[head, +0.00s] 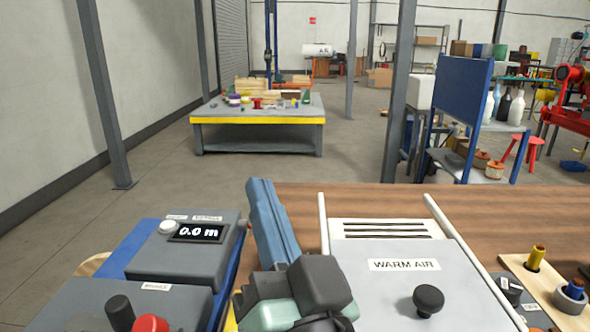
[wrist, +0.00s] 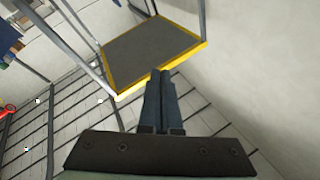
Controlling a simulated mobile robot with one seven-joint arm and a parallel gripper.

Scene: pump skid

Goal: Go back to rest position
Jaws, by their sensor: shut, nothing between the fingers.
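My gripper (head: 271,222) shows in the head view above the front bench, pointing up and away. It stands between the grey box with the "0.0 m" display (head: 190,262) and the grey "WARM AIR" unit (head: 395,285). In the wrist view my gripper (wrist: 160,78) has its two blue fingers together, with nothing between them. Whether it touches anything in the head view cannot be told, but the wrist view shows open space beyond the fingertips.
The wooden bench top (head: 310,205) holds the boxes, black knobs and a red button (head: 151,323). White rails (head: 323,225) flank the warm air unit. A loaded workbench (head: 257,120) stands farther back, with clear floor (head: 170,175) around it.

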